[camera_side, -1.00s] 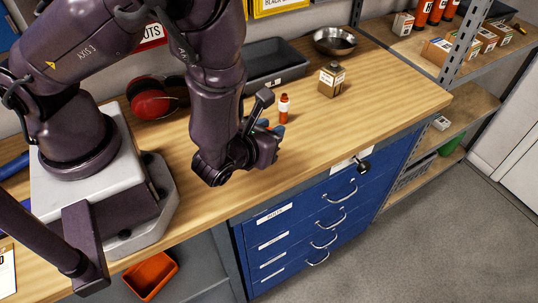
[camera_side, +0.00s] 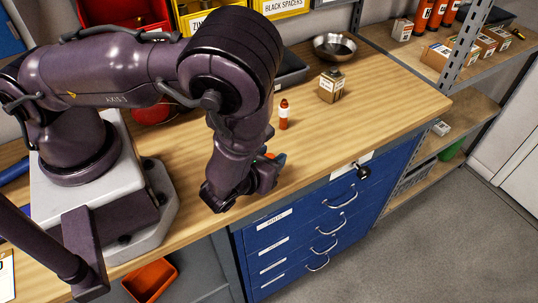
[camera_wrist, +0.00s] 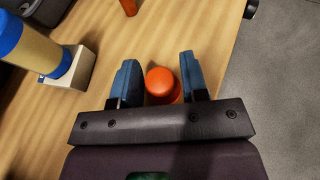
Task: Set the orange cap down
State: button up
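In the side view my gripper (camera_side: 275,164) is low over the front part of the wooden bench (camera_side: 330,133), near the edge above the blue drawers. Only a sliver of the cap (camera_side: 270,155) shows there, beside the fingers. I cannot tell whether the cap's underside touches the bench.
A red-orange bottle (camera_side: 283,116) stands behind my gripper. A small box (camera_side: 331,86) and a metal bowl (camera_side: 335,46) are farther back. A tan cylinder with blue bands (camera_wrist: 41,53) is on a white block (camera_wrist: 76,68) at left in the wrist view. Bench to the right is clear.

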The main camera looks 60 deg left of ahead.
jog(key=shift+o, duration=0.7)
jog(key=shift+r, duration=0.1)
jog(key=shift+s+d+r, duration=0.1)
jog(key=shift+r, duration=0.05)
jog(key=v, duration=1.1)
jog(key=shift+s+d+r, duration=0.15)
jog(key=shift+s+r, duration=0.1)
jog(key=shift+s, duration=0.05)
jog(key=w+a+r+n+g+y, duration=0.1)
jog(key=a+r+n+g+y, duration=0.1)
jog(key=a+r+n+g, duration=0.45)
jog(key=a+r+n+g+y, duration=0.1)
jog(key=a+r+n+g, duration=0.25)
jog(key=r+n, duration=0.65)
notch_tip(320, 180, up, 12)
jog(key=s+a+n+t+h, duration=0.1)
jog(key=s+n+t+h, duration=0.2)
jog(key=n+h, duration=0.6)
jog(key=n, duration=0.5)
jog(key=shift+a+f, duration=0.15)
